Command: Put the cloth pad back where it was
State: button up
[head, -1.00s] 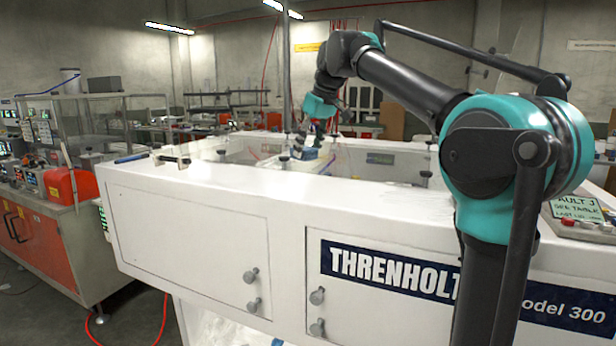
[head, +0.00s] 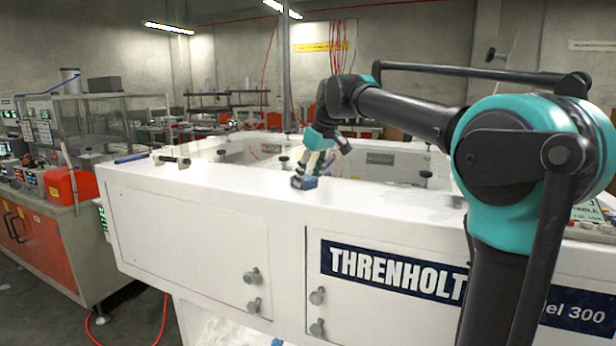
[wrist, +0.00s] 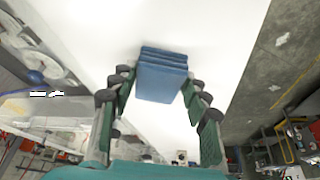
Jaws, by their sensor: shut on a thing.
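The cloth pad is a folded blue block with several layers (wrist: 163,76). It also shows in the head view (head: 304,183), low over the white top ledge (head: 235,183) of the Threnholt machine. My gripper (head: 309,172) is shut on the pad and points down at the ledge. In the wrist view its green-lined fingers stand on both sides of the pad, with the white ledge behind it. I cannot tell whether the pad touches the ledge. Part of the pad is hidden by the fingers in the head view.
A dark-handled tool (head: 172,160) and a blue pen-like item (head: 131,158) lie on the ledge's left end. Behind the ledge is the machine's recessed bay with black knobs (head: 284,160). The ledge around the pad is clear. A control panel sits at the right, partly behind my arm.

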jog(key=o, duration=1.2)
jog(key=v, duration=1.2)
